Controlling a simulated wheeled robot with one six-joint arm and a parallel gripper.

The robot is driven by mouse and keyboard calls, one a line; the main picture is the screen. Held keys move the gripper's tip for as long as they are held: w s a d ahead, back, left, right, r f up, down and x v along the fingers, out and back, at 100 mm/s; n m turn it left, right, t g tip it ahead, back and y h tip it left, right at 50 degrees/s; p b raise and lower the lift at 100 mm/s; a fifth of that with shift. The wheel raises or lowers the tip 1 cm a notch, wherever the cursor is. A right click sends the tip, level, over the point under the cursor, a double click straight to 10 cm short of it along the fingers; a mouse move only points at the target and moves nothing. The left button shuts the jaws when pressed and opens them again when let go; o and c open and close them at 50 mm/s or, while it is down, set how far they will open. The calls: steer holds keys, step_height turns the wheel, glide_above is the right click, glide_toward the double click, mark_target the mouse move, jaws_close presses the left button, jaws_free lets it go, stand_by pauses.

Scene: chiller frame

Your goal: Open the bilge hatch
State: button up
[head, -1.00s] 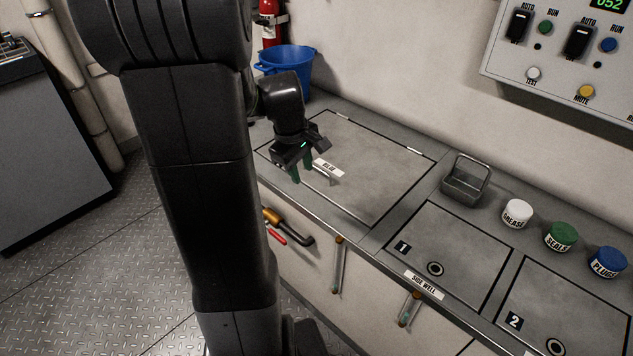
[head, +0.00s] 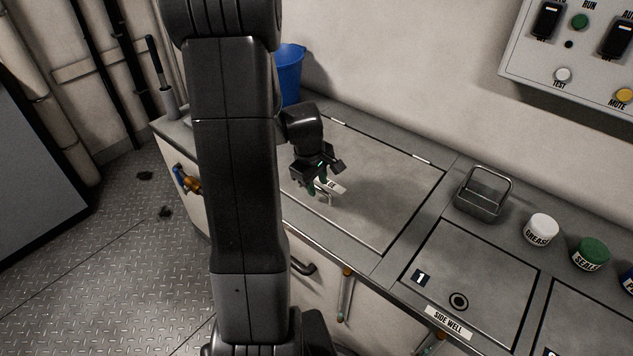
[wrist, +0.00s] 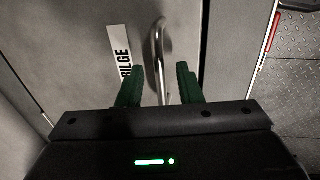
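The bilge hatch (head: 385,190) is a large grey lid lying flush in the counter, with hinges along its wall side. Its white BILGE label (wrist: 121,55) shows in the wrist view and is partly hidden behind my gripper in the head view. A shiny metal bar handle (wrist: 158,50) is on the lid beside the label; in the head view only a small part of the handle (head: 330,199) shows. My gripper (wrist: 158,85) is open, its green fingers on either side of the handle's near end with gaps to the bar. In the head view my gripper (head: 319,188) is low over the lid.
A blue bucket (head: 290,72) stands behind my arm. A grey metal basket (head: 482,197), a grease jar (head: 541,230) and a green-lidded jar (head: 590,254) stand right of the hatch. Side well lid 1 (head: 480,265) adjoins it. A control panel (head: 580,60) hangs on the wall.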

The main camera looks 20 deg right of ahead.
jaws_close()
steer(key=shift+r, duration=0.15)
